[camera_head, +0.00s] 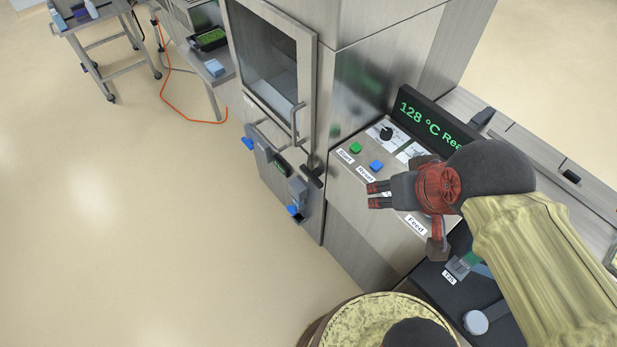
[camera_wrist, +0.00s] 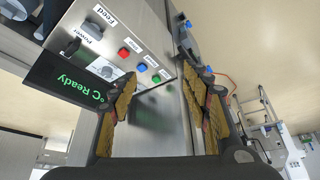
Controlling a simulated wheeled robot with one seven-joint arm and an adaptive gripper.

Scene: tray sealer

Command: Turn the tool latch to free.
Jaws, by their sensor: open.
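A tool latch cannot be told for certain. On the sealer's lower front, below the door, is a tool unit (camera_head: 266,158) with a blue grip (camera_head: 248,143) at its left and another blue grip (camera_head: 293,210) at its lower right. A grey block (camera_head: 298,190) and a black handle (camera_head: 313,176) sit near its right end. Blue parts also show in the wrist view (camera_wrist: 188,25), beyond my fingers. My gripper (camera_head: 372,195) is open and empty, above the control panel's front edge and right of the tool unit. It spans the wrist view (camera_wrist: 160,85).
The control panel (camera_head: 360,205) has green (camera_head: 355,148) and blue (camera_head: 376,165) buttons, a dial (camera_head: 386,133) and a display (camera_head: 428,122) reading 128 °C. The door handle (camera_head: 296,122) juts out above the tool unit.

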